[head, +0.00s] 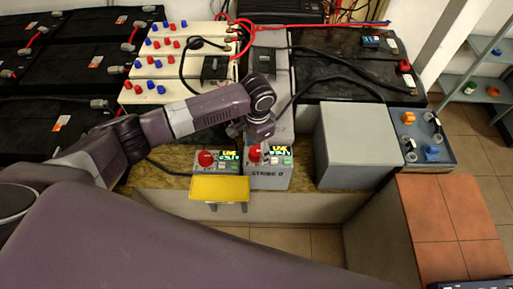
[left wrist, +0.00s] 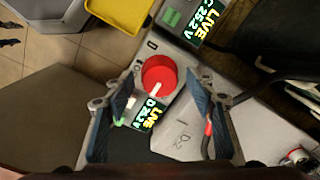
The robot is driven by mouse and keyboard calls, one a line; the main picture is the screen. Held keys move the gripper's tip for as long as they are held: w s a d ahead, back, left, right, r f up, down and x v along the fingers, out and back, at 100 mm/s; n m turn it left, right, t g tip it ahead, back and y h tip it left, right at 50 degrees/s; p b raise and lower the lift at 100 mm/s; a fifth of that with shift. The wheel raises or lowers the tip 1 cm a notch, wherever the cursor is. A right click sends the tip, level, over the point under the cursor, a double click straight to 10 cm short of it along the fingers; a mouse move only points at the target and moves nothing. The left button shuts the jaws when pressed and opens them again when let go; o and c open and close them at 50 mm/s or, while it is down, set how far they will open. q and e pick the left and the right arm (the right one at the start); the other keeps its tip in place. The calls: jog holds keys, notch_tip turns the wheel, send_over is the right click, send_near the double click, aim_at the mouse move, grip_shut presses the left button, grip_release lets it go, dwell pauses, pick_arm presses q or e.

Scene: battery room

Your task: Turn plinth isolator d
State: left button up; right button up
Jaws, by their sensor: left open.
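Plinth isolator d is a grey box (head: 268,180) marked STRING D at the front of the plinth, with a red round knob (head: 254,154) and a lit LIVE display. My left gripper (head: 262,140) is right over it, pointing down. In the left wrist view the red knob (left wrist: 159,75) with a white pointer bar lies between the tips of the open left gripper (left wrist: 160,84). Its display (left wrist: 150,113) reads LIVE D and about 25.2 V. I cannot tell whether the fingers touch the knob. My right gripper is not in view.
A similar isolator with a red knob (head: 206,159) stands just left, showing LIVE C in the wrist view (left wrist: 205,20). A yellow panel (head: 220,188) juts out before it. A grey box (head: 354,145) stands to the right. Black cables (head: 290,100) run behind the gripper.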

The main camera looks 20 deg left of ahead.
pick_arm(q)
jog(key=c, duration=1.2)
jog(key=shift+o, duration=0.2)
jog(key=shift+r+m+p, duration=0.25)
jog(key=shift+m+p, duration=1.15)
jog(key=shift+p, duration=0.05)
jog(key=shift+m+p, duration=0.65)
jog(key=shift+m, duration=0.25)
jog(key=m+p, duration=0.1)
jog(key=m, duration=0.1)
jog(key=shift+m, duration=0.3)
jog(key=m+p, duration=0.1)
jog(key=m, duration=0.1)
jog(key=shift+f+m, duration=0.1)
jog(key=shift+m, duration=0.3)
jog(key=m, duration=0.2)
jog(key=shift+m+h+p, duration=0.3)
jog(key=shift+m+p, duration=0.05)
jog(key=shift+m, duration=0.05)
jog(key=m, duration=0.5)
